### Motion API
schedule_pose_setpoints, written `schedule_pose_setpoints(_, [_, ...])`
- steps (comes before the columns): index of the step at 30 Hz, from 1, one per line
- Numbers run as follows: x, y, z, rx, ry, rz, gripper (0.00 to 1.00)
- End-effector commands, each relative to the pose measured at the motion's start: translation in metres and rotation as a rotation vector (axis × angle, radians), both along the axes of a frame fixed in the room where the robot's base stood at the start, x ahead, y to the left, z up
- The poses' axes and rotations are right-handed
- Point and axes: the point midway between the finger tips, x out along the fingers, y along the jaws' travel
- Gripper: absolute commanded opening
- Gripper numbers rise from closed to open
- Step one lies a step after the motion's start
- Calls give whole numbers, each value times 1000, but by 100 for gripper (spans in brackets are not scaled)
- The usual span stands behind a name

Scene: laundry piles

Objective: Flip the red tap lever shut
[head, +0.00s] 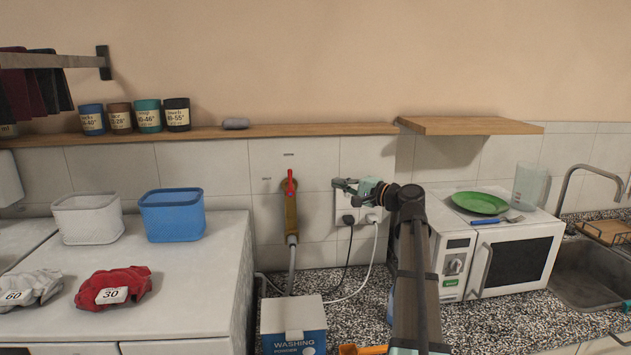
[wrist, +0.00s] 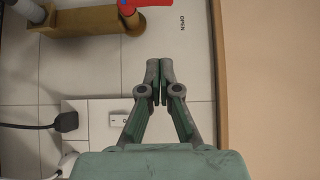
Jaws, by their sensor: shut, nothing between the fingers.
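The red tap lever (head: 291,184) stands upright on a brass tap (head: 291,217) on the tiled wall, roughly in line with the tap body. In the wrist view the red lever (wrist: 136,3) is cut off by the top edge, beside the brass tap (wrist: 82,22). A wall label reading OPEN (wrist: 182,24) is near the lever's end. My gripper (head: 340,184) is to the right of the lever, at about its height, in front of the wall sockets. In the wrist view its fingertips (wrist: 160,72) are together and empty, apart from the lever.
A socket plate (head: 347,213) with plugs and hanging cables is right of the tap. A wooden shelf (head: 240,132) runs above. A washing powder box (head: 293,322) stands below, and a microwave (head: 515,258) is at right. The wall between gripper and lever looks clear.

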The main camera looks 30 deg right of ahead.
Motion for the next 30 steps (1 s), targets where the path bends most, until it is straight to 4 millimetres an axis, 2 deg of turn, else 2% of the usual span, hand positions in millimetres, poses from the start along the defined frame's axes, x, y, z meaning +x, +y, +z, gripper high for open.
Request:
schedule_pose_setpoints(5, [17,7,3,1,1,2,0])
schedule_pose_setpoints(18, [93,39,3,1,3,2,0])
schedule_pose_setpoints(24, [99,66,2,1,1,2,0])
schedule_pose_setpoints(30, [103,75,0,1,1,0,0])
